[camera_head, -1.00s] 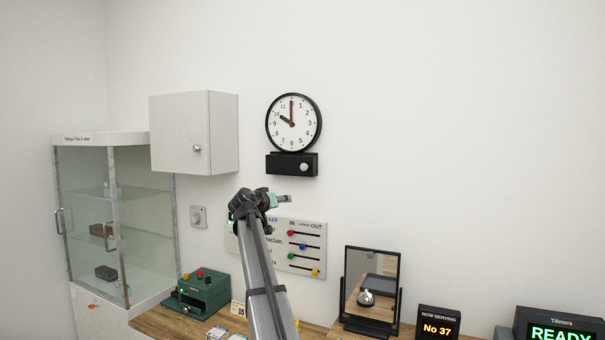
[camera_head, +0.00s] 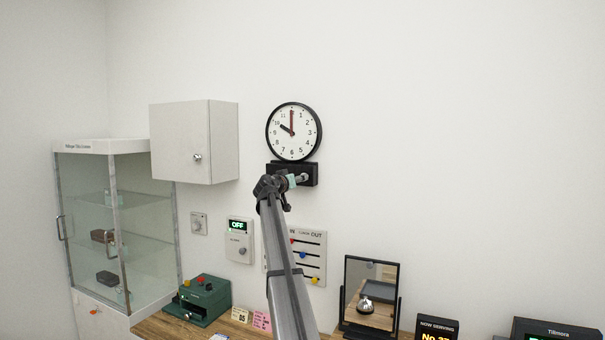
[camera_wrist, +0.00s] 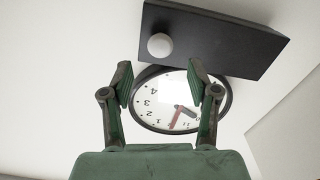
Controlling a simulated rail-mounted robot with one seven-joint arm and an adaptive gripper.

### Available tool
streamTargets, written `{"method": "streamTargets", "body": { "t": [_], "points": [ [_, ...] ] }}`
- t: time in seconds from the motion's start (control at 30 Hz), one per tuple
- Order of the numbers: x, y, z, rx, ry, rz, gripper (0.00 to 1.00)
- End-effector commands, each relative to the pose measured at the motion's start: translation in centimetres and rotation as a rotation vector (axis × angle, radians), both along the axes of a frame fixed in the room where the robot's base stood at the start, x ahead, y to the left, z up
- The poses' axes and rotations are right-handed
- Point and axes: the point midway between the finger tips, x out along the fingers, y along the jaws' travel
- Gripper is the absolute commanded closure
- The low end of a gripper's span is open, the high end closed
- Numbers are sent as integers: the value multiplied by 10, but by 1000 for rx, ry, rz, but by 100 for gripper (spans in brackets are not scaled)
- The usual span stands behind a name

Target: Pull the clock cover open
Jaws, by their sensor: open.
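The round wall clock (camera_head: 293,132) has a black rim and white face, and no gap shows at its front. I cannot make out a separate cover. A black box (camera_head: 273,169) with a pale round knob (camera_head: 304,177) sits directly below the clock. In the wrist view the picture is upside down: the black box (camera_wrist: 215,42) and knob (camera_wrist: 160,45) are above, the clock (camera_wrist: 158,103) behind my fingers. My gripper (camera_wrist: 160,75) is open and empty, its fingers either side of the clock face. In the head view my gripper (camera_head: 291,180) partly hides the box, near the knob.
A white wall cabinet (camera_head: 180,142) hangs left of the clock. Below are an OFF panel (camera_head: 240,240) and an in/out slider board (camera_head: 313,255), partly hidden by my arm. A glass display case (camera_head: 140,240) stands at left. The wall right of the clock is bare.

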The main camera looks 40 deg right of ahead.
Motion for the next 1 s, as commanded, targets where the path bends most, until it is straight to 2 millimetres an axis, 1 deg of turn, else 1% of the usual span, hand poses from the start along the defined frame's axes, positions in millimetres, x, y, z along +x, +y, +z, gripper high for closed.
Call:
{"method": "streamTargets", "body": {
  "t": [0.03, 0.1, 0.2, 0.3, 0.5, 0.77, 0.8, 0.83, 0.87, 0.9, 0.93, 0.97, 1.0],
  "points": [
    [7, -11, 4, 1, 2, 0, 40],
    [13, -21, 4, 1, 0, 0, 40],
    [19, -34, 4, 1, 0, -1, 40],
    [24, -44, 2, 0, 1, 0, 40],
    [29, -52, 0, 0, 0, 1, 40],
    [29, -53, -1, 0, 0, 1, 40],
    [29, -53, -1, 0, 0, 1, 47],
    [29, -53, -1, 0, 0, 1, 58],
    [29, -53, -1, 0, 0, 1, 68],
    [29, -53, -1, 0, 0, 1, 83],
    [29, -53, -1, 0, 0, 1, 93],
    [29, -53, -1, 0, 0, 1, 100],
    [29, -53, -1, 0, 0, 1, 100]
  ]
}}
